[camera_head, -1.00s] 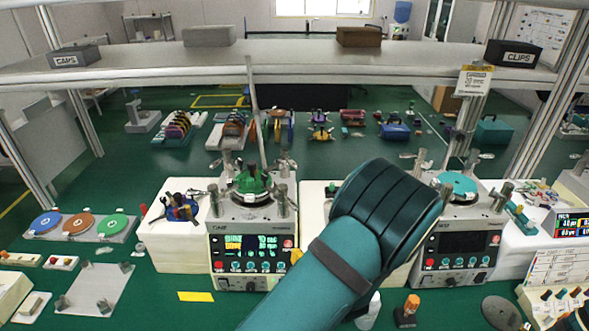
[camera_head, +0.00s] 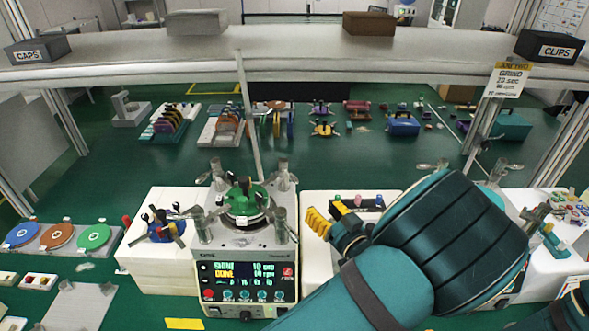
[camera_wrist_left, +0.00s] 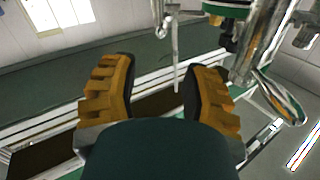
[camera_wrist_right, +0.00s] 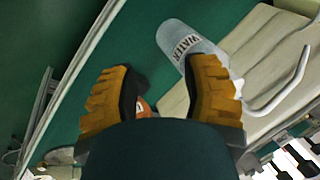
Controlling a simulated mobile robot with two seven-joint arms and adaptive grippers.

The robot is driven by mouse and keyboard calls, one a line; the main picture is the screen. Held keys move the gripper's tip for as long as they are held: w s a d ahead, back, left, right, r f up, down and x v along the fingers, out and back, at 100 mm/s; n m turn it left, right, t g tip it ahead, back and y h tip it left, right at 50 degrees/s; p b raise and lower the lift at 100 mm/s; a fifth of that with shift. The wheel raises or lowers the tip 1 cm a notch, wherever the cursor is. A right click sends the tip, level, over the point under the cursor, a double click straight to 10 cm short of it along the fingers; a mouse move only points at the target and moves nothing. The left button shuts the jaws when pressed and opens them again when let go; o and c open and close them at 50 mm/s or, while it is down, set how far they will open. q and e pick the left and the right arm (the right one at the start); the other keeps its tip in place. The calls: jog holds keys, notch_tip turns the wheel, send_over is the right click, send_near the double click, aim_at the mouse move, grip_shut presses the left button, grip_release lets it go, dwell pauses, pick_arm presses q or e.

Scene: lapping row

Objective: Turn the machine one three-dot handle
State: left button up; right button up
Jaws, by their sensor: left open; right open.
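Machine one (camera_head: 247,262) stands left of centre in the head view, with a lit display reading DONE and a green round top (camera_head: 246,198). Several upright metal handles stand around that top, among them one at its front right (camera_head: 281,226). Their dots are too small to make out. My left gripper (camera_head: 322,223) is open and empty, just right of machine one and apart from it. In the left wrist view its fingers (camera_wrist_left: 160,95) are spread, with metal parts and a green disc beyond. My right gripper (camera_wrist_right: 162,98) is open and empty in the right wrist view.
A white box with a clamp tool (camera_head: 160,232) stands left of machine one. My left arm hides most of the second machine. A long shelf (camera_head: 300,62) crosses above. Coloured discs (camera_head: 58,235) lie at left.

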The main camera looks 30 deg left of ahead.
aim_at(295, 177)
pick_arm(q)
jog(key=x, duration=1.3)
jog(key=shift+w+a+r+p, duration=0.1)
jog(key=shift+a+r+p, duration=0.05)
jog(key=shift+p, duration=0.25)
grip_shut()
